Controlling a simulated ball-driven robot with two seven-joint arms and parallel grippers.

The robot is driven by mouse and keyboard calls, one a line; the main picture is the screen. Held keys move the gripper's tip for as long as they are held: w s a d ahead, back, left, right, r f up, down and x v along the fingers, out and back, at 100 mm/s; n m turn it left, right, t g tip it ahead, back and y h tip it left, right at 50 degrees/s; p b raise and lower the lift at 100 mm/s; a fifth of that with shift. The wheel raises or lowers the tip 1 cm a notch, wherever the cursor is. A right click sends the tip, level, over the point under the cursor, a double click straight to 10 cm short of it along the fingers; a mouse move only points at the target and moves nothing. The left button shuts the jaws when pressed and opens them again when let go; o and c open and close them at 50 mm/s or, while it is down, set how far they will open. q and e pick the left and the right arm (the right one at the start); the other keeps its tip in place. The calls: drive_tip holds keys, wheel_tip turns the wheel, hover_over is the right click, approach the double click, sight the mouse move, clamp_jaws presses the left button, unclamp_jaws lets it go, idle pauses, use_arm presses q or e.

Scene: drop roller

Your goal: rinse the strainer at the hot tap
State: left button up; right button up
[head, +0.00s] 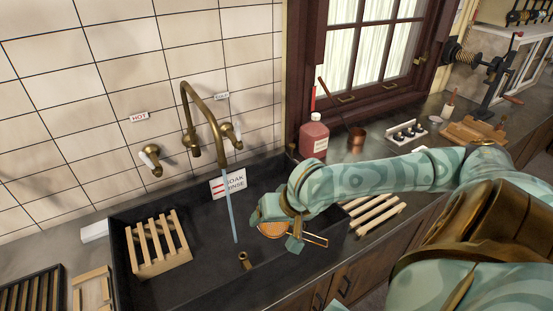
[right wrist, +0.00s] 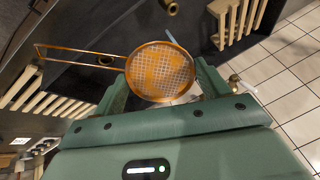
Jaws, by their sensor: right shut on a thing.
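The strainer (head: 272,230), orange with a round mesh and a wire handle, is in my right gripper (head: 277,222) over the right part of the sink. In the right wrist view the strainer (right wrist: 160,70) sits between the two fingers of the gripper (right wrist: 162,88), which is shut on it. A brass spout (head: 207,112) runs a thin water stream (head: 229,205) into the sink, left of the strainer and apart from it. The hot tap (head: 150,160) is on the wall at left under a HOT label (head: 139,117); the other tap (head: 231,133) is right of the spout. My left gripper is not in view.
A slatted rack (head: 375,214), red bottle (head: 313,138) and copper cup (head: 357,136) are to the right.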

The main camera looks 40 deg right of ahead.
drive_tip(key=shift+d+r, duration=0.1)
drive_tip(key=shift+r, duration=0.05)
drive_tip(key=shift+w+f+b, duration=0.25)
drive_tip(key=shift+w+b, duration=0.2)
drive_tip(key=shift+w, duration=0.15)
drive_tip(key=w+a+f+b, duration=0.1)
drive_tip(key=w+b, duration=0.3)
drive_tip(key=w, duration=0.9)
drive_tip(key=shift+f, duration=0.7)
drive_tip(key=shift+s, duration=0.1)
drive_tip(key=shift+d+p, duration=0.65)
drive_tip(key=shift+p, duration=0.05)
